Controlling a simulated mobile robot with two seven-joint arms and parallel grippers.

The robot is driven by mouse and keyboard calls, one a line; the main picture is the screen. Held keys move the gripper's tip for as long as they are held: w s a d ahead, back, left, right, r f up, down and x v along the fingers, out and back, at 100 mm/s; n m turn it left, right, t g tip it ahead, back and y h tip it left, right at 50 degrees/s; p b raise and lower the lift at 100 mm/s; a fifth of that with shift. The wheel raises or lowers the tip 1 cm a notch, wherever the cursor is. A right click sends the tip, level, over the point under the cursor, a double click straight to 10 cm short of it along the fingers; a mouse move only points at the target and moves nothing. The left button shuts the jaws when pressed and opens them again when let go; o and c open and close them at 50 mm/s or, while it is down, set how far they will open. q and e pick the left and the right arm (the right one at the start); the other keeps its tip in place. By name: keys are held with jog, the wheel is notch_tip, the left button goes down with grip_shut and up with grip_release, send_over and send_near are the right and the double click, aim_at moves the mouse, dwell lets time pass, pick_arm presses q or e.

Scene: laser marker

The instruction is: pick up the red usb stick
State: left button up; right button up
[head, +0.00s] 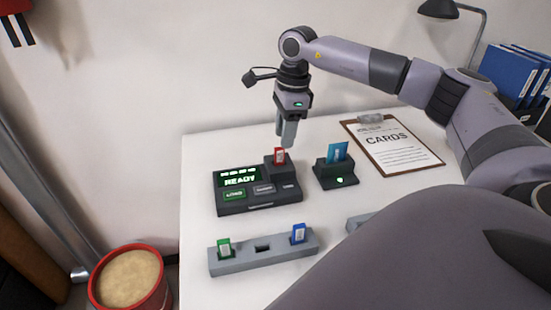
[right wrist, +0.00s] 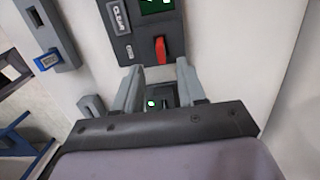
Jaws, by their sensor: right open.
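The red usb stick (head: 280,156) stands upright in the raised block at the back right of the dark marker console (head: 262,204). In the right wrist view the red usb stick (right wrist: 160,49) shows just beyond the fingertips. My right gripper (head: 288,143) points down just above and slightly behind the stick in the head view. In the right wrist view its two fingers (right wrist: 160,68) are apart with nothing held between them. I cannot tell whether a finger touches the stick. My left gripper is not in view.
A grey rack (head: 264,259) holds a green stick (head: 224,248) and a blue stick (head: 298,233), with an empty slot between. A dark stand (head: 336,179) with a blue card (head: 337,152) is right of the console. A clipboard (head: 394,148) lies further right.

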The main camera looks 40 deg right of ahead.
aim_at(279, 148)
jog(key=f, duration=0.3)
jog(key=a+f, duration=0.1)
jog(key=f, duration=0.1)
jog(key=shift+w, duration=0.35)
grip_shut()
